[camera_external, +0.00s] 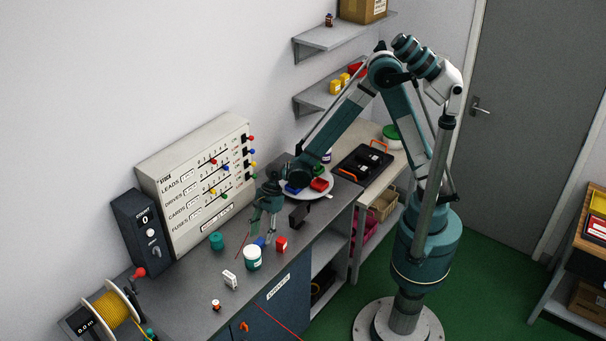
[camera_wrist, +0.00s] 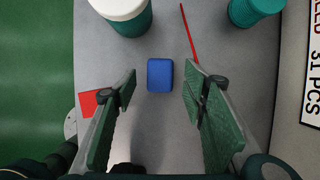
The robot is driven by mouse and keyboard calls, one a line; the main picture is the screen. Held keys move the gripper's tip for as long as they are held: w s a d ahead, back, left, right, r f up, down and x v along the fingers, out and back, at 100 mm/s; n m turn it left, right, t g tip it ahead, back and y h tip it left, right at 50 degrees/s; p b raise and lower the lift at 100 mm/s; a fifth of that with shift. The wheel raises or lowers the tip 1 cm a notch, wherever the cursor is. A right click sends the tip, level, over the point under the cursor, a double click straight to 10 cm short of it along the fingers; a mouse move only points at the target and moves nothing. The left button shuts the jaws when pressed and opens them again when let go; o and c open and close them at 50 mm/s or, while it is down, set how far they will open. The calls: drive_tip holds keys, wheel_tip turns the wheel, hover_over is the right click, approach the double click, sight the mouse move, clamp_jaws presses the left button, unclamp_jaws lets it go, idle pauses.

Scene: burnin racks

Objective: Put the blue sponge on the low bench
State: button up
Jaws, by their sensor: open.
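A small blue block, which looks like the blue sponge (camera_wrist: 160,75), lies flat on the grey worktop (camera_wrist: 158,125). In the wrist view it is centred between my fingertips, with a gap on each side. My gripper (camera_wrist: 160,84) is open and empty, pointing down. In the external view my gripper (camera_external: 264,232) is over the worktop beside a white-lidded teal jar (camera_external: 253,258), and the blue sponge (camera_external: 259,241) is partly hidden there. The low bench (camera_external: 368,132) has a pale top and stands beyond the right end of the grey worktop.
The jar (camera_wrist: 122,12) is close to the sponge. A red block (camera_external: 281,244), a red stick (camera_wrist: 189,32) and a teal container (camera_external: 217,241) are also near. A plate (camera_external: 322,192) holds several coloured things. A black tray (camera_external: 362,164) takes up much of the low bench.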

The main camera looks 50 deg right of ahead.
drive_tip(key=shift+x, duration=1.1)
drive_tip(key=shift+c, duration=0.4)
drive_tip(key=c, duration=0.8)
